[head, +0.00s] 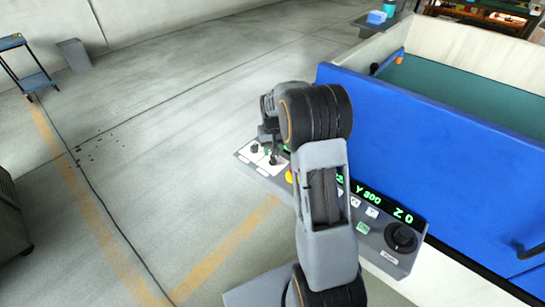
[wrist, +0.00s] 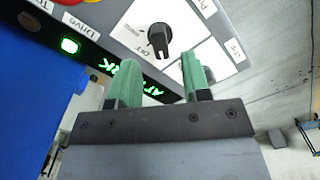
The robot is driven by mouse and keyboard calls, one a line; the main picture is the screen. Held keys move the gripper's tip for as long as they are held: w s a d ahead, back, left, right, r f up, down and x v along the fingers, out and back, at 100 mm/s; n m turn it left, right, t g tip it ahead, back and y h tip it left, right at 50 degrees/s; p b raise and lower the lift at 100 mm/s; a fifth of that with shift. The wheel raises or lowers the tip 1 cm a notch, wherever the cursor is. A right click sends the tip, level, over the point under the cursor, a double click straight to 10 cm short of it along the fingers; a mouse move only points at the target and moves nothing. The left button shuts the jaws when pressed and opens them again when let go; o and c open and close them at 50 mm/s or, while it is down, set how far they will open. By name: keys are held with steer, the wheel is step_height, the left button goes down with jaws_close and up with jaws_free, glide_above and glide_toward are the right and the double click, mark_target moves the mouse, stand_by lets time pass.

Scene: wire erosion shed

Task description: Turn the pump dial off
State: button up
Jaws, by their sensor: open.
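In the wrist view a black dial (wrist: 160,36) with a pale pointer mark sits on a white plate (wrist: 128,28) with "OFF" lettering. A partly cut label beginning "Pu" shows above it to the right. My gripper (wrist: 159,72) has its two green fingers apart, with the dial beyond and between the tips. No contact is visible. In the head view small black dials show at the left end of the grey control panel (head: 385,265). My arm hides part of the panel, and the gripper is largely hidden there.
A large black knob (head: 401,237) is on the panel's right end, near the green digits. A yellow button (head: 289,177) sits close to my arm. The blue machine tank wall (head: 430,150) rises behind the panel. Open floor (head: 160,150) lies to the left.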

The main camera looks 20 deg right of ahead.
mark_target(273, 157)
steer(key=shift+f, duration=2.25)
jaws_close()
